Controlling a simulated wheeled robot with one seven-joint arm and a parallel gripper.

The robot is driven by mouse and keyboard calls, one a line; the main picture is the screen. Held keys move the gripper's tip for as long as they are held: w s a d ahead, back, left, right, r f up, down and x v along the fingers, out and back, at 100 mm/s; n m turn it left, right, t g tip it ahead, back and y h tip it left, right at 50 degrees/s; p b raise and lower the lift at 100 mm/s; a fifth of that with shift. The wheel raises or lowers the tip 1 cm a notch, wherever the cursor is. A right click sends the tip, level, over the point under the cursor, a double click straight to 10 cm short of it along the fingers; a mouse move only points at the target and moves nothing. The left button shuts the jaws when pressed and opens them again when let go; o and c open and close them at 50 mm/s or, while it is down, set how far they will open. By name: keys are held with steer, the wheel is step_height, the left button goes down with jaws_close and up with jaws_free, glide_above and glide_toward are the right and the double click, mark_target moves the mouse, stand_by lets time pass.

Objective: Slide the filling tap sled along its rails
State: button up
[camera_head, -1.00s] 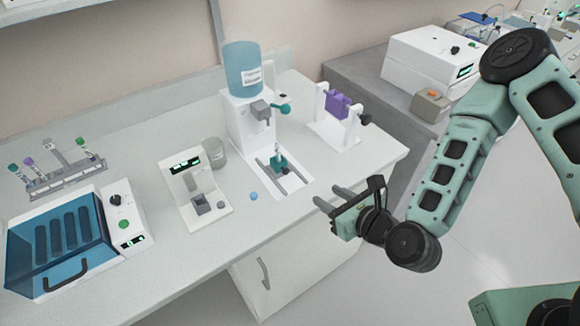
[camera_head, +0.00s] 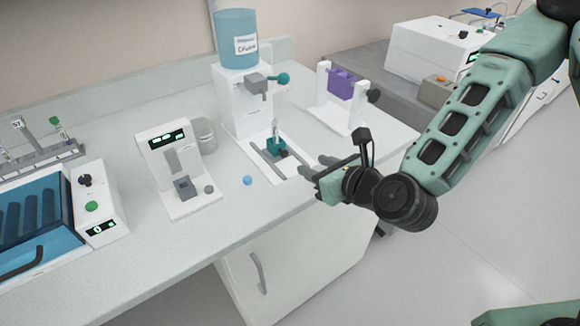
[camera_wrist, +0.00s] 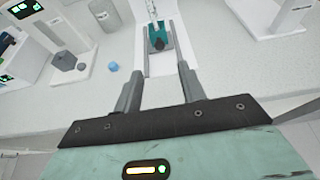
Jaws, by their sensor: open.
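The filling tap sled is a small teal block (camera_head: 277,147) with a clear tube standing upright in it. It sits on dark rails (camera_head: 268,165) set in a white base below the tap of the dispenser (camera_head: 241,105), which carries a blue Diluent bottle. The sled also shows at the top centre of the wrist view (camera_wrist: 158,38), between the rails. My gripper (camera_head: 318,168) is at the counter's front edge, right of and nearer than the sled. Its fingers are open and empty in the wrist view (camera_wrist: 160,82), pointing toward the sled without touching it.
A small blue cap (camera_head: 247,180) lies on the counter left of the rails. A white device with a display (camera_head: 172,165) stands further left. A white stand with a purple block (camera_head: 341,84) is behind my gripper. The counter front between is clear.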

mark_target(286, 154)
steer(key=b+x, duration=0.2)
steer(key=b, duration=0.1)
steer(key=shift+f, duration=0.25)
steer(key=p+x, duration=0.1)
steer(key=x, duration=0.7)
steer(key=shift+w+a+r, duration=0.1)
steer(key=shift+w+a, duration=0.1)
steer(key=shift+c, duration=0.2)
